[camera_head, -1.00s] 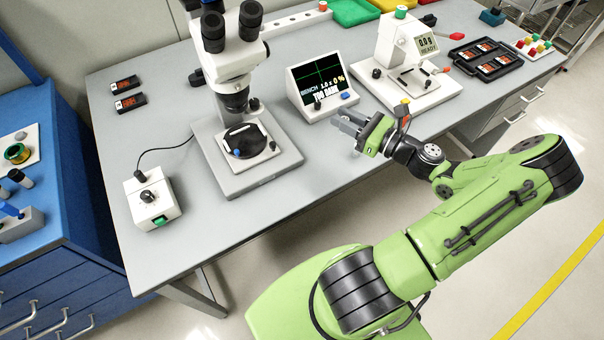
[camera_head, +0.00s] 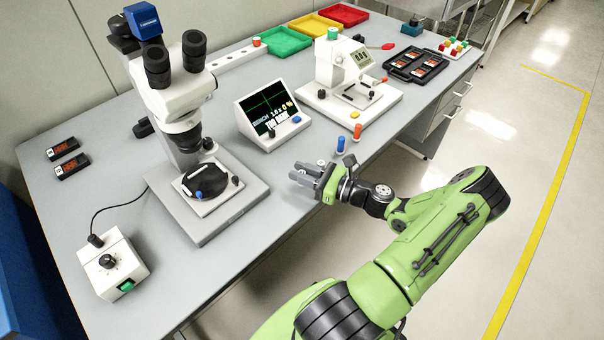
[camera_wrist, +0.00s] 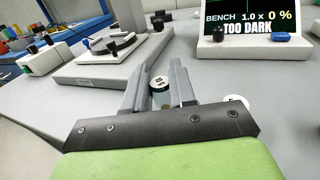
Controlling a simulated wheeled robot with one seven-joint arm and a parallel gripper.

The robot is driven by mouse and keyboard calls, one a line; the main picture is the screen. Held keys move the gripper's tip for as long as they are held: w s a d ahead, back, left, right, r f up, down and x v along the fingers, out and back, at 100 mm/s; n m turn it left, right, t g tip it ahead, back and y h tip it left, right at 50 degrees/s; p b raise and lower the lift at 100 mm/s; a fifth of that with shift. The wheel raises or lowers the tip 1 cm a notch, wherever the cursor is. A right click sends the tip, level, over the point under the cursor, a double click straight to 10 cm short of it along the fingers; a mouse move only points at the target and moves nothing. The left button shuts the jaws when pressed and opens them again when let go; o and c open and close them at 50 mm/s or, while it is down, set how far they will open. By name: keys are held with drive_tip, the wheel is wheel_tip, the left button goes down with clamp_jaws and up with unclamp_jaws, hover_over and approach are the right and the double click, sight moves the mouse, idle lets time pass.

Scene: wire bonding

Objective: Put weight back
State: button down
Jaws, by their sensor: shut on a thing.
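My gripper (camera_head: 303,174) is low over the front edge of the bench, right of the microscope. In the wrist view its two fingers (camera_wrist: 160,88) are closed around a small round piece with a pale, dark-marked top (camera_wrist: 160,83), which I take to be the weight. Most of its body is hidden between the fingers. In the head view the held piece cannot be made out clearly. A small pale round thing (camera_head: 321,163) shows just beyond the fingers, and a pale disc shows beside the right finger in the wrist view (camera_wrist: 237,100).
A blue peg (camera_head: 341,145) and an orange peg (camera_head: 357,132) stand just beyond my gripper. The microscope (camera_head: 203,190) is to the left, the "TOO DARK" monitor (camera_head: 270,115) behind, and the white bond tester (camera_head: 335,75) further right. Bare bench lies between microscope and monitor.

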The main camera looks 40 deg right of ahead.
drive_tip(key=shift+f, duration=0.55)
drive_tip(key=c, duration=0.9)
unclamp_jaws()
